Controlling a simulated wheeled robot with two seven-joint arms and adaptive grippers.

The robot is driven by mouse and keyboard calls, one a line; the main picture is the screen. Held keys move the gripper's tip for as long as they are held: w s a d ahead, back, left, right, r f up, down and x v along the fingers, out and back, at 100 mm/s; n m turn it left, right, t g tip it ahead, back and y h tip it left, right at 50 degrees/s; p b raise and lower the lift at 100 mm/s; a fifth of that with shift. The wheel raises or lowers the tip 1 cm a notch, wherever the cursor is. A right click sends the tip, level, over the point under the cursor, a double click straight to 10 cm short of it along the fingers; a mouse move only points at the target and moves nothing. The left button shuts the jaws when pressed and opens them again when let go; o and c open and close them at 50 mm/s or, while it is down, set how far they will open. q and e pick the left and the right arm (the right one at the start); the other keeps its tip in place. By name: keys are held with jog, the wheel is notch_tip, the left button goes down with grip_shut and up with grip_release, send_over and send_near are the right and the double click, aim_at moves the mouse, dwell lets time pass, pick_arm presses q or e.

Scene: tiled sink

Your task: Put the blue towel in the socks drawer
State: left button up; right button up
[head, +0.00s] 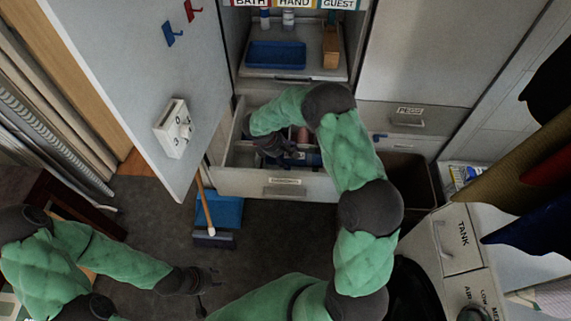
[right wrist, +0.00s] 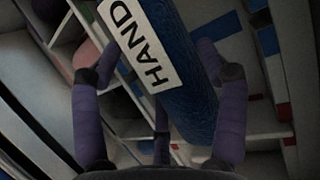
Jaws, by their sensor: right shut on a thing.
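The blue towel (right wrist: 185,75), a roll with a white HAND label, lies between the purple fingers of my right gripper (right wrist: 158,78) in the right wrist view. My right gripper is shut on it. In the head view the towel (head: 308,158) is partly hidden by the dark right gripper (head: 285,155), which is over or within an open drawer (head: 240,184). The label on this drawer is too small to read. My left gripper (head: 205,280) is low at the left, away from the drawer; its fingers are too small to judge.
The open drawer has white dividers. Above it, a cabinet holds a blue tray (head: 276,54). A large open door (head: 120,70) stands at left. A blue dustpan (head: 226,211) and brush (head: 213,240) are on the floor. A closed drawer (head: 400,121) is at right.

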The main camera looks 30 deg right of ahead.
notch_tip(320, 180, down, 5)
jog(key=shift+r+b, duration=0.1)
jog(key=shift+b, duration=0.7)
jog(key=shift+r, duration=0.1)
jog(key=o, duration=0.8)
jog(key=shift+f, duration=0.2)
jog(key=shift+c, duration=0.2)
jog(key=o, duration=0.4)
jog(key=shift+r, duration=0.15)
